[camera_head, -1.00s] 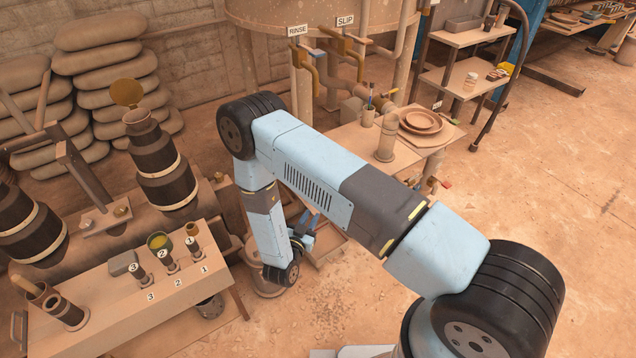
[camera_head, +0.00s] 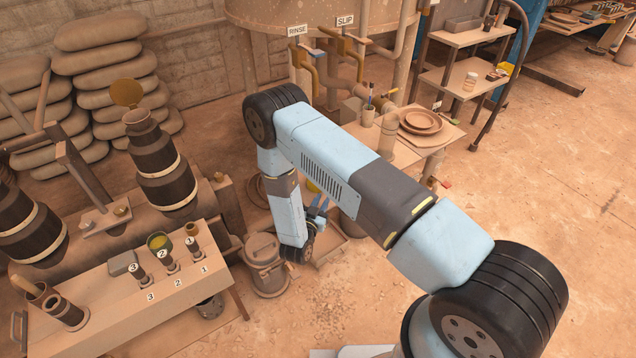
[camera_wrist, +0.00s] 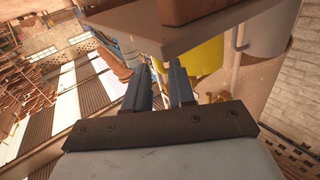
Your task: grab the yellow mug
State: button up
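A small yellow object (camera_head: 505,68) sits at the right end of the lower shelf at the upper right; it may be the yellow mug, but it is too small to be sure. Another yellow thing (camera_head: 313,186) shows partly behind my arm, near my gripper. My gripper (camera_head: 318,208) is low, beyond the numbered bench, far from the shelf. In the wrist view a large yellow rounded thing (camera_wrist: 207,56) shows beyond the fingertips, partly covered by a board; I cannot tell whether it is a mug. My gripper there (camera_wrist: 162,76) has its two fingers apart with nothing between them.
A lidded can (camera_head: 265,270) stands just left of my gripper. The numbered bench (camera_head: 120,315) is at the lower left. A table with stacked plates (camera_head: 420,122) stands right of my arm. The two-level shelf (camera_head: 450,80) is behind it. The floor at right is open.

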jog(key=x, duration=0.4)
jog(key=shift+w+d+r, duration=0.2)
grip_shut()
dwell(1.2)
